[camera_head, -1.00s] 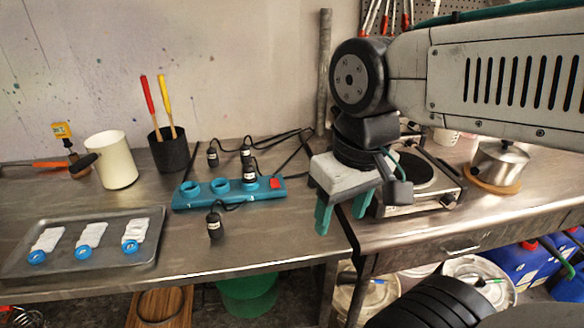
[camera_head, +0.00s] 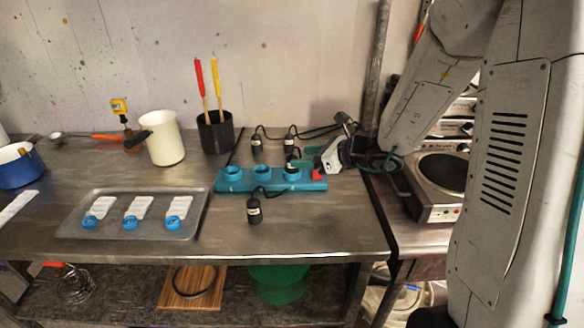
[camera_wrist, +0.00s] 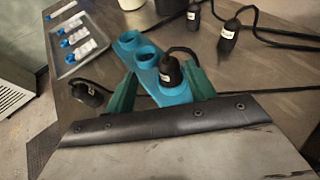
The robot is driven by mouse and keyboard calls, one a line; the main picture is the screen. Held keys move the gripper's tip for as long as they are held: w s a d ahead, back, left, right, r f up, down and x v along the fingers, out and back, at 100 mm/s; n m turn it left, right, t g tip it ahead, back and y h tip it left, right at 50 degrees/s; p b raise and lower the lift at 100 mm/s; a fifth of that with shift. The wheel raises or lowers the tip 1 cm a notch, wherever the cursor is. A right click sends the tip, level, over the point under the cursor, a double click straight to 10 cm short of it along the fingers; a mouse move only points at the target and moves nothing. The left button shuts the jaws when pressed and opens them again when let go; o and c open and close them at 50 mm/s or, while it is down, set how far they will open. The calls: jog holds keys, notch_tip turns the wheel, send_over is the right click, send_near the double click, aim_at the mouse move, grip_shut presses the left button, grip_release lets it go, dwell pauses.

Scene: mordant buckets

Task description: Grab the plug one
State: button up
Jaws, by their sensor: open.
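A teal socket strip (camera_head: 232,181) with round rings lies on the steel bench, and its rings show in the wrist view (camera_wrist: 146,54). A black plug with a pale label (camera_wrist: 171,71) stands upright in the ring nearest my gripper. My gripper (camera_head: 302,158) is open at the strip's right end. In the wrist view its green fingers (camera_wrist: 160,74) lie on either side of that plug, with no clear grip on it. Another black plug (camera_head: 254,211) stands in front of the strip. Two more, the back left plug (camera_head: 257,146) and back right plug (camera_head: 290,141), stand behind it.
Black cables trail behind the strip. A metal tray (camera_head: 150,228) with white strips and blue rings lies left. A cream jug (camera_head: 165,143) and a black pot (camera_head: 216,136) stand at the back. A hot plate (camera_head: 442,172) is to the right.

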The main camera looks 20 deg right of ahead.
aim_at(294, 158)
jog(key=shift+w+d+f+m, duration=0.15)
jog(key=shift+w+f+m, duration=0.15)
jog(key=shift+w+f, duration=0.1)
jog(key=x, duration=0.7)
jog(key=shift+w, duration=0.2)
jog(key=shift+d+t, duration=0.1)
jog(key=shift+t, duration=0.2)
jog(key=c, duration=1.1)
